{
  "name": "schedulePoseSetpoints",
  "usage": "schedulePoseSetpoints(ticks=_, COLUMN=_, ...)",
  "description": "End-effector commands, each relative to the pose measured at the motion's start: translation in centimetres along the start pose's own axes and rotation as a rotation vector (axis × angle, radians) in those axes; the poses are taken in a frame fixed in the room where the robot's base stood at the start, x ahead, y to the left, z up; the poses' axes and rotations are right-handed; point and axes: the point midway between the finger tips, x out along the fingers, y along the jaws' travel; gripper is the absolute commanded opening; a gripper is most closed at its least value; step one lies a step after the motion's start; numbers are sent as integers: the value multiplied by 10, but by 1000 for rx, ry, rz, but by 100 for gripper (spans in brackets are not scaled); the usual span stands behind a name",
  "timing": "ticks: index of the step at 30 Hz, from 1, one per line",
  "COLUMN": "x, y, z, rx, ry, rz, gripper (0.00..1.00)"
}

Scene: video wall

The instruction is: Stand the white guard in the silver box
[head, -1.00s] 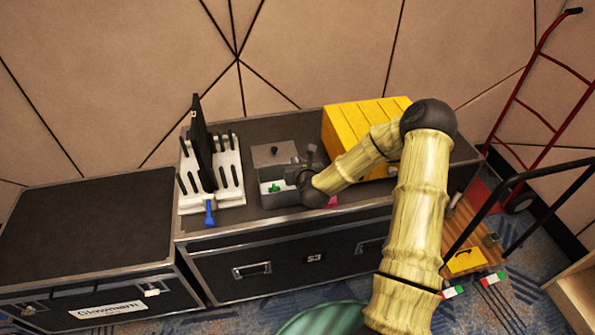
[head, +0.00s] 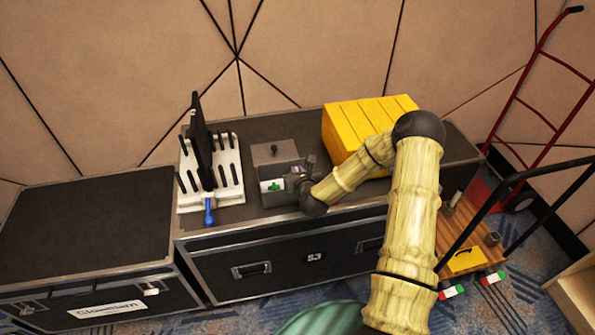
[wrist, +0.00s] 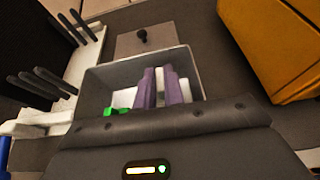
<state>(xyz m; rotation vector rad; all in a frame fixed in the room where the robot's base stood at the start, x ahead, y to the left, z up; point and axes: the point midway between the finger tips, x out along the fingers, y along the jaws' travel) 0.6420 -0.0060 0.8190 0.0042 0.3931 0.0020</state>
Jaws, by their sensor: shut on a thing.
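The silver box (head: 264,199) is a small grey open box on the black case, with its lid (head: 275,152) lying back behind it and a dark knob on the lid. It also shows in the wrist view (wrist: 98,82). My gripper (wrist: 160,80) is over the box, its two purple-grey fingers pointing down into the opening. It is shut on a white piece, seemingly the white guard (wrist: 160,78), of which only a strip shows between the fingers. Its lower end is hidden, so I cannot tell if it touches the floor. A green item (head: 274,186) lies at the left, inside the box, by something white.
Left of the box stands a white slotted rack (head: 230,190) with black uprights, a tall dark panel and a blue-handled tool (head: 208,212). A yellow case (head: 350,125) stands close on the right. A second black case (head: 90,230) at left has a clear top.

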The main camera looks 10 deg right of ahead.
Motion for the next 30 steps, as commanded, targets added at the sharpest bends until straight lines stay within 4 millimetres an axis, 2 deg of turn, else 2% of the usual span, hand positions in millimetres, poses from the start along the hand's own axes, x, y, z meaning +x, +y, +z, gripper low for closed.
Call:
schedulePoseSetpoints(ticks=6, x=1, y=0, z=-2, rx=-1, ry=-1, rz=-1, gripper=0)
schedulePoseSetpoints(ticks=7, x=1, y=0, z=-2, rx=-1, ry=-1, rz=-1, gripper=16)
schedulePoseSetpoints(ticks=9, x=1, y=0, z=-2, rx=-1, ry=0, rz=-1, gripper=30)
schedulePoseSetpoints(ticks=10, x=1, y=0, z=-2, rx=-1, ry=0, rz=-1, gripper=32)
schedulePoseSetpoints(ticks=19, x=1, y=0, z=-1, rx=-1, ry=0, rz=0, gripper=32)
schedulePoseSetpoints(ticks=25, x=-5, y=0, z=12, rx=-4, ry=-1, rz=0, gripper=32)
schedulePoseSetpoints(ticks=30, x=-27, y=-2, z=7, rx=1, ry=2, rz=-2, gripper=32)
